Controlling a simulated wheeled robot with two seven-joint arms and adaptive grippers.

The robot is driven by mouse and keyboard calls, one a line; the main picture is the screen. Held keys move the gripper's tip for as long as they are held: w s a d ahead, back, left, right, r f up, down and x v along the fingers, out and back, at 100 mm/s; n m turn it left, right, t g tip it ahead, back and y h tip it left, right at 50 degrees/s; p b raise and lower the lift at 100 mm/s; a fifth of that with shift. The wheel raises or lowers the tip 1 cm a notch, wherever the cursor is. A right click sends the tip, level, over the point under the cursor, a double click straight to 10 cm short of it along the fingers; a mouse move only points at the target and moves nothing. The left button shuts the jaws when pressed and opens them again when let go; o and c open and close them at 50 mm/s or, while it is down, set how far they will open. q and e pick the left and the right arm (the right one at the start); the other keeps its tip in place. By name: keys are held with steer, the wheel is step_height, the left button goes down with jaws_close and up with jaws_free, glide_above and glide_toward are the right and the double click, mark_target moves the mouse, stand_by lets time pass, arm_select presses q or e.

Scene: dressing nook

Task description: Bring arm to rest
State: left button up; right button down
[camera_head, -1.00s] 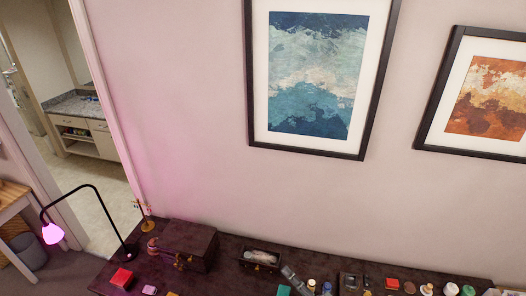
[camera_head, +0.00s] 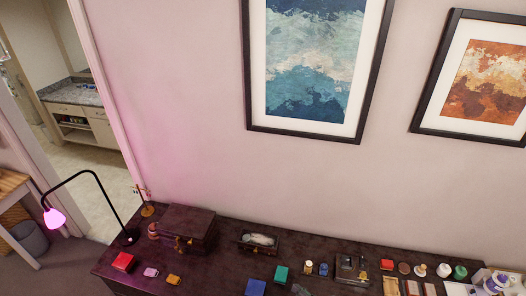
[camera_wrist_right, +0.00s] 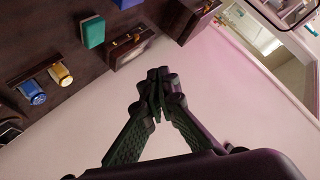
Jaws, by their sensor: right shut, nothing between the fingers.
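My right gripper (camera_wrist_right: 158,82) shows in the right wrist view with its two dark fingers drawn together at the tips and nothing between them. It hangs clear of the dresser top, with the pink-lit wall behind it. In the head view, a small grey piece at the bottom edge looks like the tip of this gripper (camera_head: 300,290), in front of the dresser (camera_head: 225,262). The rest of the right arm is out of the head view. My left gripper is in neither view.
The dresser top holds a dark wooden box (camera_head: 188,228), an open small case (camera_head: 259,241), a teal box (camera_head: 281,274), a blue box (camera_head: 256,287), a red box (camera_head: 123,262) and several small jars. A lit pink lamp (camera_head: 54,218) stands at left. Framed pictures hang above.

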steer(key=s+d+f+g+h, duration=0.3)
steer(key=s+d+f+h, duration=0.2)
steer(key=s+d, duration=0.55)
steer(key=s+d+f+g+h, duration=0.4)
steer(key=s+d+h, duration=0.1)
steer(key=s+d, duration=0.6)
step_height(320, 180, down, 40)
steer(key=y+b, duration=0.1)
steer(key=b, duration=1)
arm_select(q)
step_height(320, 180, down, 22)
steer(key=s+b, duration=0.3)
steer(key=b, duration=0.8)
arm_select(e)
steer(key=s+f+g, duration=0.1)
steer(key=s+f, duration=1)
steer(key=f, duration=0.4)
steer(key=s+f+g, duration=0.1)
steer(key=s+f, duration=1)
steer(key=f, duration=0.4)
steer(key=shift+s+n+g, duration=0.25)
steer(key=shift+n+g, duration=0.05)
steer(key=shift+n, duration=0.1)
